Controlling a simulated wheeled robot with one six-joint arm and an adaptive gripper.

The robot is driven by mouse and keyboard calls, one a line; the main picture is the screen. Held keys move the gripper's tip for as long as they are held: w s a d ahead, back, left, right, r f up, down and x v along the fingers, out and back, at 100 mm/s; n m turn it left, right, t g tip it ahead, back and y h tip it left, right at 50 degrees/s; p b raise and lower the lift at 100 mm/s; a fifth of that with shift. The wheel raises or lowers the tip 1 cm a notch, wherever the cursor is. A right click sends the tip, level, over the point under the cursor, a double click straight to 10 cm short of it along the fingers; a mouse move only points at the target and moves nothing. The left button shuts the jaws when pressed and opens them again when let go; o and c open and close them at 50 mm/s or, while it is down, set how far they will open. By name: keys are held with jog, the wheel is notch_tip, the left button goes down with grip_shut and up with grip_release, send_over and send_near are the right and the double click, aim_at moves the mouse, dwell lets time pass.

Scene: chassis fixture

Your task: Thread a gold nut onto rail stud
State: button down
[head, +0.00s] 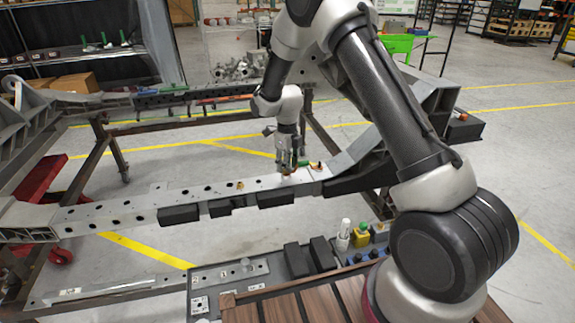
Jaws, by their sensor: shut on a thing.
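The grey rail (137,204) runs across the middle of the head view, with a row of dark holes along its top. My gripper (288,172) points down at the right part of the rail, its tips close to the top face. It is shut on a small gold nut, which is mostly hidden by the fingers. A small gold piece (240,185) sits on the rail to the left of my gripper.
Black blocks (276,198) are fixed along the rail's near side. In front is a tray with a white bottle (344,234), a yellow container (361,235) and dark blocks (322,254). A far rail (180,98) runs behind. The floor between the rails is clear.

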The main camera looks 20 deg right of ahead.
jog(key=shift+s+a+f+m, duration=0.2)
jog(key=shift+s+f+m, duration=0.05)
jog(key=shift+s+m, duration=0.25)
jog(key=shift+s+a+f+m, duration=0.25)
jog(key=shift+s+m, duration=0.1)
jog(key=shift+m, duration=0.15)
jog(key=c, duration=1.6)
grip_release()
jog(key=o, duration=0.3)
jog(key=shift+a, duration=0.15)
jog(key=o, duration=0.3)
jog(key=shift+s, duration=0.1)
jog(key=shift+d+r, duration=0.1)
jog(key=shift+d, duration=0.1)
jog(key=shift+d+r, duration=0.15)
jog(key=shift+r, duration=0.35)
jog(key=r, duration=0.8)
jog(key=shift+w+r, duration=0.25)
jog(key=shift+r, duration=0.05)
